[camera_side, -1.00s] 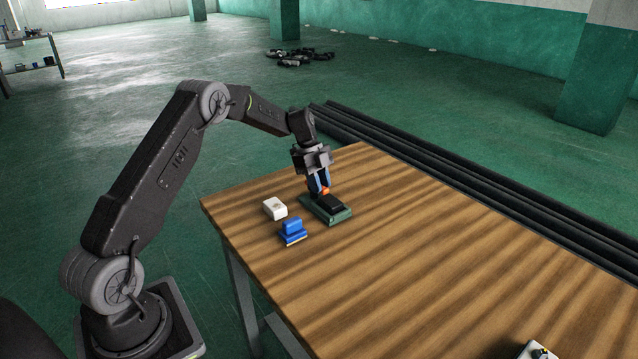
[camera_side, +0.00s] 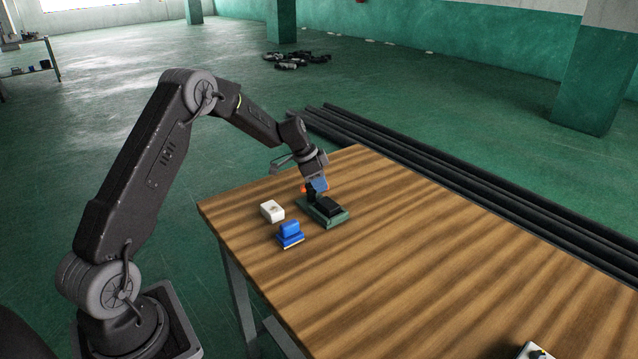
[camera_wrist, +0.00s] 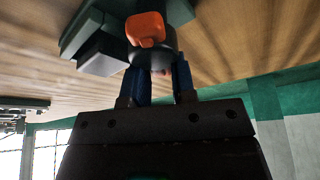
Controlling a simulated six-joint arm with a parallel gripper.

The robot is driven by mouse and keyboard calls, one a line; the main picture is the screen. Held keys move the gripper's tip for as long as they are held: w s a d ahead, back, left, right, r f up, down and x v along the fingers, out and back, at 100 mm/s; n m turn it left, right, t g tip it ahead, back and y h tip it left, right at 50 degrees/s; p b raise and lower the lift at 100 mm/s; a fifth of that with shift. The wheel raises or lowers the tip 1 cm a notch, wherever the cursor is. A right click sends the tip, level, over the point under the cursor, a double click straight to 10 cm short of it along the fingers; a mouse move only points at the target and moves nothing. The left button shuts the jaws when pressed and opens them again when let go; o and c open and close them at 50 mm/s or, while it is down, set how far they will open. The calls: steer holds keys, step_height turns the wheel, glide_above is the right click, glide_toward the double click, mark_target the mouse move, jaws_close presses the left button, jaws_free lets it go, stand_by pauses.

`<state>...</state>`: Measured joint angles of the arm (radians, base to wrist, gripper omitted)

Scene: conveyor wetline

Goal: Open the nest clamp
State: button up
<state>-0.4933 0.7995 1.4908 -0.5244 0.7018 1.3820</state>
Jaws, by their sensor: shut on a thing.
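The nest is a green base plate (camera_side: 340,219) with a black block (camera_side: 329,206) on it, near the table's far left corner. The clamp's orange lever end (camera_side: 305,189) shows just left of my gripper (camera_side: 316,190), above the back end of the base. In the wrist view the orange end (camera_wrist: 146,29) lies beyond the fingertips. My gripper (camera_wrist: 161,72) has its blue fingers on either side of a dark part of the lever and is shut on it. My gripper is tilted, and the fingers partly hide the lever.
A white block (camera_side: 272,211) lies left of the nest. A blue part (camera_side: 290,233) stands in front of it, close by. A pale object (camera_side: 535,351) is cut off at the bottom edge. The wooden table (camera_side: 430,250) is clear to the right.

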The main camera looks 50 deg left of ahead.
steer(key=n+y, duration=0.1)
steer(key=n, duration=0.1)
steer(key=a+n+y, duration=0.1)
steer(key=n, duration=0.2)
steer(key=shift+w+n+t, duration=0.1)
steer(key=shift+n+t, duration=0.2)
steer(key=shift+a, duration=0.1)
stand_by(0.4)
steer(key=o, duration=0.9)
steer(key=v, duration=1.4)
steer(key=shift+w, duration=0.1)
steer(key=shift+d, duration=0.2)
